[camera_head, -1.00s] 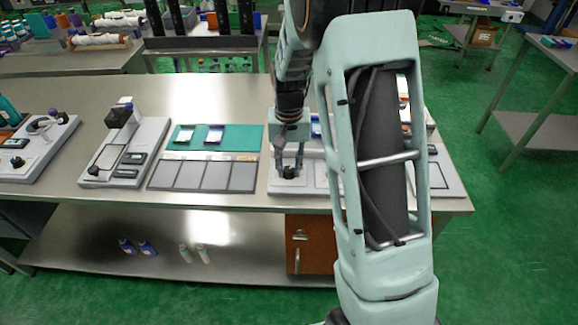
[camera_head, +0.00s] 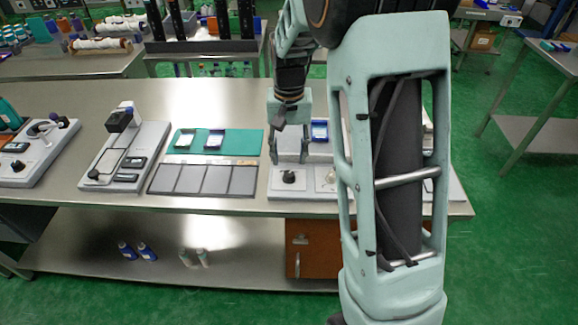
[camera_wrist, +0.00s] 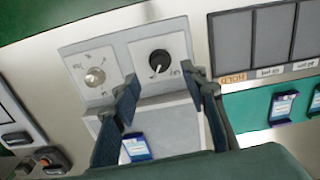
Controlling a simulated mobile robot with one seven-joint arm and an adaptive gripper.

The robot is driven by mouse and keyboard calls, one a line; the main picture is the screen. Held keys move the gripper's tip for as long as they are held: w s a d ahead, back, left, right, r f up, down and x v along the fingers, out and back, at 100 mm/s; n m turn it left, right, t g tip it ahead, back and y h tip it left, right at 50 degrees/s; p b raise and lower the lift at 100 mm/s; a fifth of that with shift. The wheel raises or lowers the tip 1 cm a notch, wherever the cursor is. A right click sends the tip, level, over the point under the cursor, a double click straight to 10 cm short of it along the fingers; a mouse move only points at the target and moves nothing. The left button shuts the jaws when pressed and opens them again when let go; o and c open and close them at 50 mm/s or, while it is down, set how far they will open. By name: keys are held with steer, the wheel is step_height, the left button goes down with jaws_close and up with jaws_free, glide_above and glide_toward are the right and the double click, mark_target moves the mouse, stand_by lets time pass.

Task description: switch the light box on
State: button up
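A black rotary knob (camera_head: 288,177) sits on a pale plate at the front of a grey-white box (camera_head: 300,194). In the wrist view the black knob (camera_wrist: 160,61) has a white pointer mark and small lettering beside it, too small to read surely. A silver knob or toggle (camera_wrist: 95,77) sits on the neighbouring plate. My gripper (camera_head: 290,157) is open and empty, above and just behind the black knob. In the wrist view my gripper (camera_wrist: 166,84) has its fingers spread, with the knob beyond their gap, apart from both. I cannot tell whether the box is lit.
A blue-framed card (camera_wrist: 137,148) lies on the box behind the plates. To its left are a row of dark grey panels (camera_head: 203,180) and a green mat (camera_head: 245,140) with two blue-framed cards. A device with a black head (camera_head: 120,118) stands farther left.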

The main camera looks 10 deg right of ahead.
mark_target(289, 174)
step_height(289, 174, up, 6)
steer(key=shift+f, duration=0.15)
stand_by(0.4)
